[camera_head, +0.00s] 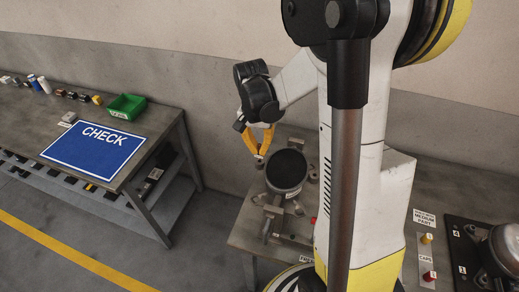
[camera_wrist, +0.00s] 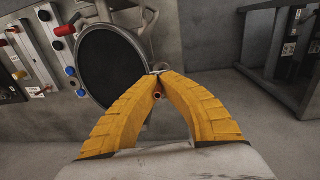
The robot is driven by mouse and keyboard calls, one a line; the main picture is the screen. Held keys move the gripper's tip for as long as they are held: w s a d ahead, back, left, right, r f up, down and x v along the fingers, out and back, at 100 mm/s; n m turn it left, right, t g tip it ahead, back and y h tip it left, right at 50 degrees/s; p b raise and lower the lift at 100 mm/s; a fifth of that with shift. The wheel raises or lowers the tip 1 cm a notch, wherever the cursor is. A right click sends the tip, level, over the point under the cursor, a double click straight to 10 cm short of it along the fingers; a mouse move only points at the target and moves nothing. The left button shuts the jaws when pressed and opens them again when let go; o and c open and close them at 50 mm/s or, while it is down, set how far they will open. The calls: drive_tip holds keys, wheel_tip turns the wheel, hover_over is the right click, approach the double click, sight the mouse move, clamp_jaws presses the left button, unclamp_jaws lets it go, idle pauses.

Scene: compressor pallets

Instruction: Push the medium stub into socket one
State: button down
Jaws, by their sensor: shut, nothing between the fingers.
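In the wrist view the fingertips of my gripper (camera_wrist: 158,72) meet just right of the round black compressor top (camera_wrist: 112,68). A small copper-coloured pipe end (camera_wrist: 158,96) shows in the gap between the fingers, below their tips. I cannot tell whether it is the medium stub or part of a socket, nor whether the fingers touch it. No socket marked one can be made out at the compressor.
The compressor's bench (camera_head: 246,236) carries metal clamp parts. At right are a caps strip (camera_head: 426,258) and a dark plate (camera_head: 462,236) with another compressor (camera_head: 507,249). A separate table at left holds a blue CHECK mat (camera_head: 95,150) and a green bin (camera_head: 127,107). Floor lies between.

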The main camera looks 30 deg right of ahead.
drive_tip(key=shift+f+b, duration=1.15)
drive_tip(key=shift+f, duration=0.2)
drive_tip(key=c, duration=1.5)
unclamp_jaws()
drive_tip(key=shift+c, duration=0.2)
drive_tip(key=shift+r, duration=0.1)
wheel_tip(320, 180, up, 12)
drive_tip(key=shift+w+a, duration=0.3)
drive_tip(key=shift+w, duration=0.05)
